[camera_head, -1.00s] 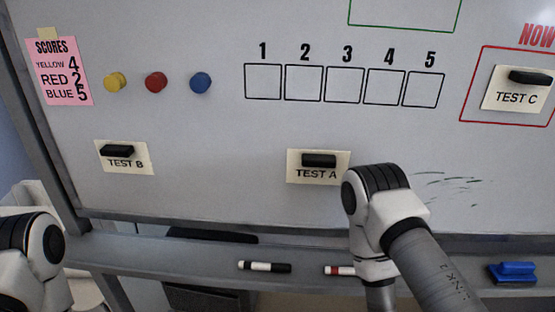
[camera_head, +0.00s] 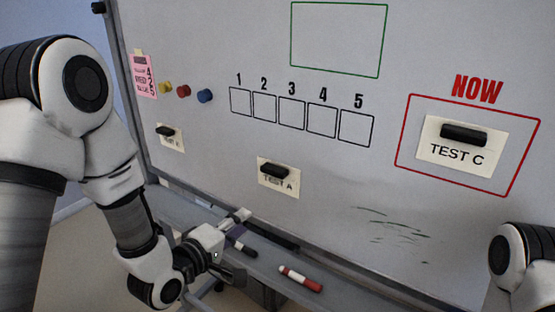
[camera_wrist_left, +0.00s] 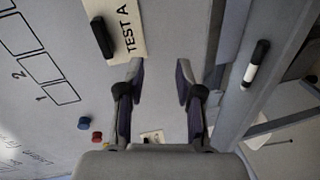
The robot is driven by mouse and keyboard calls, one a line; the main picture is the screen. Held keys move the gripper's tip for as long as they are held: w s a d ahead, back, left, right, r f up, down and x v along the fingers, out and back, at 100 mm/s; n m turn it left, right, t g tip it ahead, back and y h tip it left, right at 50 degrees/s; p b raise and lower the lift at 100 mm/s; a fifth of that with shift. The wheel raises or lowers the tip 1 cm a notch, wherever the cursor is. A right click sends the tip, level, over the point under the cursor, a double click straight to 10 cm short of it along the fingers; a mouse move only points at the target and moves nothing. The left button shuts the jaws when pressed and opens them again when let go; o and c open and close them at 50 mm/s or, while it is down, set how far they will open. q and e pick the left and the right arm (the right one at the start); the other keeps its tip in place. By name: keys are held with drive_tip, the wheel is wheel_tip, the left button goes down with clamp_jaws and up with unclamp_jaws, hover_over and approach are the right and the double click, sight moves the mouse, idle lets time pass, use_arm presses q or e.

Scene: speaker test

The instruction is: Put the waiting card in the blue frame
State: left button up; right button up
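My left gripper (camera_head: 236,228) is open and empty, in front of the lower board by the marker ledge. Its two fingers stand apart in the left wrist view (camera_wrist_left: 160,72). The TEST A card (camera_head: 280,184) hangs low on the board under a black magnet; it also shows in the wrist view (camera_wrist_left: 130,22). The TEST B card (camera_head: 172,144) hangs further left. The TEST C card (camera_head: 455,158) is inside the red frame (camera_head: 513,182) under NOW. An empty green frame (camera_head: 384,40) is above. No blue frame shows. My right gripper is out of view.
The ledge (camera_head: 330,281) holds a red-banded marker (camera_head: 300,278) and a dark marker (camera_head: 243,248) close to the left gripper. Numbered boxes (camera_head: 322,119), round magnets (camera_head: 205,96) and a pink score sheet (camera_head: 146,78) are on the board.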

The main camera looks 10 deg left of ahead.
use_arm(q)
drive_tip(key=n+t+h, duration=0.1)
drive_tip(key=t, duration=0.1)
approach(271, 174)
drive_tip(key=p+x, duration=0.1)
drive_tip(key=x, duration=0.8)
drive_tip(key=shift+p, duration=0.35)
drive_tip(key=shift+a+r, duration=0.1)
clamp_jaws()
